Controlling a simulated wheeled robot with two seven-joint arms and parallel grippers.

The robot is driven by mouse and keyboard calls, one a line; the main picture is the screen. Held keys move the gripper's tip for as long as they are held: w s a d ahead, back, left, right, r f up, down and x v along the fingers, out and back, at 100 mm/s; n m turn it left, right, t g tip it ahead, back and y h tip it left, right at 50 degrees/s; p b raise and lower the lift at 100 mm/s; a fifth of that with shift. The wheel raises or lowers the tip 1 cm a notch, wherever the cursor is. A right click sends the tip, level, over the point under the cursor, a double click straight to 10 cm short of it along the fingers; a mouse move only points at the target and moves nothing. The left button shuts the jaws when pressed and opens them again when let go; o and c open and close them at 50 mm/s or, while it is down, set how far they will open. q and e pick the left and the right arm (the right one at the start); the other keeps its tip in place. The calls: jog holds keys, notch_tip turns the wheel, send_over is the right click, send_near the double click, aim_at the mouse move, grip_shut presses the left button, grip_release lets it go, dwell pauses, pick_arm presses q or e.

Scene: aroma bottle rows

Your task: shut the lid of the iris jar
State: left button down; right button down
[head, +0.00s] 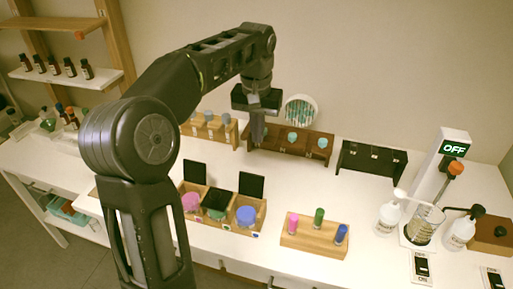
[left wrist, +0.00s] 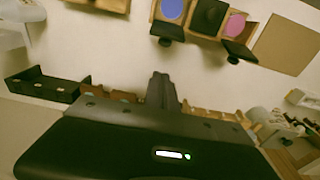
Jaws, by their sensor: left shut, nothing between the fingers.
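A wooden holder (head: 233,226) with three square jars stands on the table's front middle. The left jar (head: 191,202) shows pink contents and its black lid (head: 194,172) stands upright. The middle jar is covered by a dark flat lid (head: 215,201). The right jar (head: 245,215) shows blue contents, with its black lid (head: 251,184) upright. I cannot read which label says iris. My left gripper (head: 258,138) is shut and empty, behind the holder, near the dark brown rack (head: 290,146); its fingers also show in the left wrist view (left wrist: 163,90). My right gripper is not in view.
A wooden block (head: 315,237) with pink, green and blue vials stands to the right of the holder. A black rack (head: 371,160) is at the back. White bottles, a beaker (head: 424,225) and an "OFF" device (head: 440,160) stand at right. The table between holder and racks is clear.

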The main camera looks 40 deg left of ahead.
aim_at(252, 183)
pick_arm(q)
jog(key=s+f+b, duration=0.1)
jog(key=f, duration=0.1)
jog(key=f+b, duration=0.2)
jog(key=f, duration=0.1)
jog(key=s+f+b, duration=0.1)
jog(key=f, duration=0.2)
jog(key=shift+s+d+f, duration=0.2)
jog(key=shift+s+d, duration=0.15)
jog(key=shift+d, duration=0.05)
jog(key=shift+s+d, duration=0.1)
jog(key=shift+s, duration=0.05)
jog(key=shift+f+b, duration=0.1)
jog(key=shift+b, duration=0.3)
